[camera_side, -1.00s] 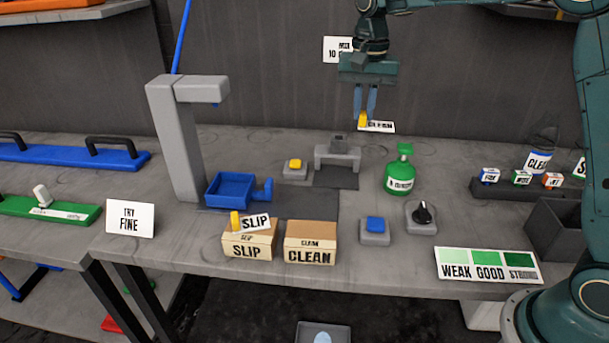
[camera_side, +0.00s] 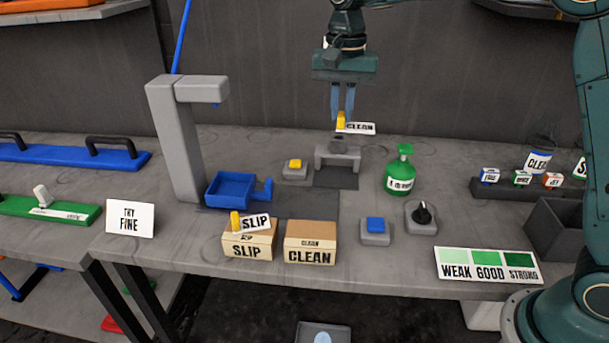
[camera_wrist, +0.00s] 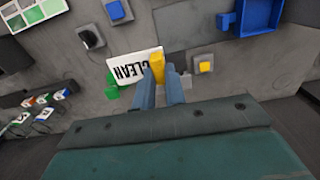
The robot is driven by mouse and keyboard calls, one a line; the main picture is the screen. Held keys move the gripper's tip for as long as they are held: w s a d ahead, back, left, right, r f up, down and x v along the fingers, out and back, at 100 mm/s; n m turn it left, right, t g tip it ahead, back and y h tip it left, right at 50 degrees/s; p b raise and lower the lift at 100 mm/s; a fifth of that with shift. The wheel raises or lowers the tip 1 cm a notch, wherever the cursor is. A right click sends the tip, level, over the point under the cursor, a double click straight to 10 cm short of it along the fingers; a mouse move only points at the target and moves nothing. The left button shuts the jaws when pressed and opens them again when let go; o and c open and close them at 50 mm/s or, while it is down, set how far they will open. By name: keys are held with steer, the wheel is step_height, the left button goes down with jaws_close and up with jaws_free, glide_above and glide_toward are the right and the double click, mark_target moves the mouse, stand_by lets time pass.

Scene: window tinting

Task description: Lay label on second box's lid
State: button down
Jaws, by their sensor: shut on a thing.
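My gripper (camera_side: 341,112) is shut on the yellow tab of a white label (camera_side: 357,128) that reads CLEAN, held in the air above the grey stand at the back of the bench. In the wrist view the label (camera_wrist: 131,66) hangs from the yellow tab between my fingertips (camera_wrist: 160,82). The second box (camera_side: 310,243), marked CLEAN, stands at the bench's front with a bare brown lid. The first box (camera_side: 248,246), marked SLIP, is left of it and has a SLIP label (camera_side: 254,222) with a yellow tab on its lid.
A green bottle (camera_side: 399,173) stands right of the grey stand (camera_side: 337,157). A blue button (camera_side: 375,225) and a black knob (camera_side: 422,214) lie right of the boxes. A blue tray (camera_side: 231,190) and tall grey post (camera_side: 175,140) are left. A yellow button (camera_side: 295,166) is near the stand.

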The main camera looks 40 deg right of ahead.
step_height(320, 180, up, 4)
glide_above(297, 227)
steer(key=shift+n, duration=0.3)
step_height(297, 227, down, 20)
steer(key=shift+f, duration=0.2)
stand_by(0.7)
steer(key=shift+f, duration=0.1)
steer(key=c, duration=1.5)
jaws_free()
steer(key=shift+o, duration=0.2)
step_height(297, 227, up, 12)
steer(key=shift+d+r, duration=0.1)
steer(key=shift+r, duration=0.1)
